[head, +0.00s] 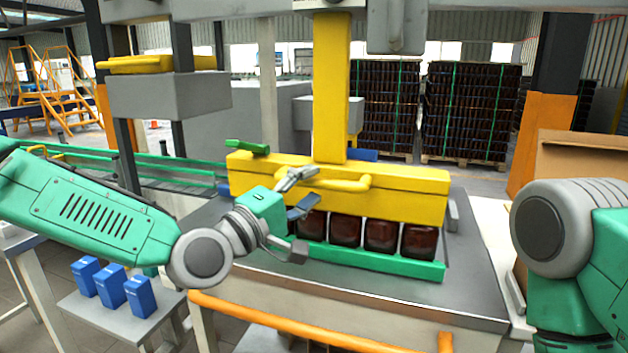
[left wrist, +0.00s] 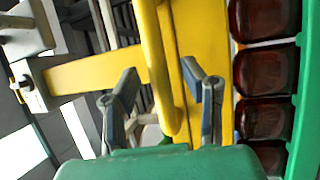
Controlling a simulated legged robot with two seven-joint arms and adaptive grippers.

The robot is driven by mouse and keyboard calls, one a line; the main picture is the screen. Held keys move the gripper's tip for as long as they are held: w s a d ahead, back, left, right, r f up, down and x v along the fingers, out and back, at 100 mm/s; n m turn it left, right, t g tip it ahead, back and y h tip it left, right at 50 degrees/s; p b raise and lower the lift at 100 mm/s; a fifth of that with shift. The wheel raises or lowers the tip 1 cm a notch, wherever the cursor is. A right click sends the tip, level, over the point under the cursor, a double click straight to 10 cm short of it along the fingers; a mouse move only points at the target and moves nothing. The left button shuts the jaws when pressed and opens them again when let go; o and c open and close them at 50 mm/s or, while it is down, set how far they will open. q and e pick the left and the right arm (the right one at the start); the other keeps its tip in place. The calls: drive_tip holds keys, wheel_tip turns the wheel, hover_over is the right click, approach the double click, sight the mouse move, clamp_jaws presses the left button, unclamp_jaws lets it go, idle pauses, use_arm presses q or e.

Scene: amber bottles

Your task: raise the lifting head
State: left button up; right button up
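The lifting head (head: 400,198) is a long yellow block under a yellow column (head: 331,85). It sits low, right over a row of amber bottles (head: 382,236). A yellow bar handle (head: 345,184) runs along its front; the handle (left wrist: 158,70) also shows in the left wrist view. My left gripper (head: 304,190) is at the handle's left end. In the left wrist view the left gripper (left wrist: 168,82) has its fingers wide apart, with the handle between them; I cannot tell whether they touch it. My right gripper is out of view.
A green rail (head: 375,263) runs in front of the bottles on the grey table (head: 470,288). An orange bar (head: 310,322) lies along the table's front. Blue boxes (head: 110,285) stand on a small stand at the left. A cardboard box (head: 575,165) is at the right.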

sight(316, 71)
use_arm(q)
drive_tip(key=shift+x, duration=1.1)
drive_tip(key=shift+s+f, duration=0.1)
drive_tip(key=shift+s, duration=0.05)
drive_tip(key=shift+c, duration=0.8)
drive_tip(key=shift+a, duration=0.15)
clamp_jaws()
wheel_tip(316, 71, up, 17)
drive_tip(key=p, duration=0.7)
drive_tip(key=shift+r, duration=0.7)
drive_tip(key=shift+o, duration=0.8)
unclamp_jaws()
drive_tip(key=shift+f, duration=0.1)
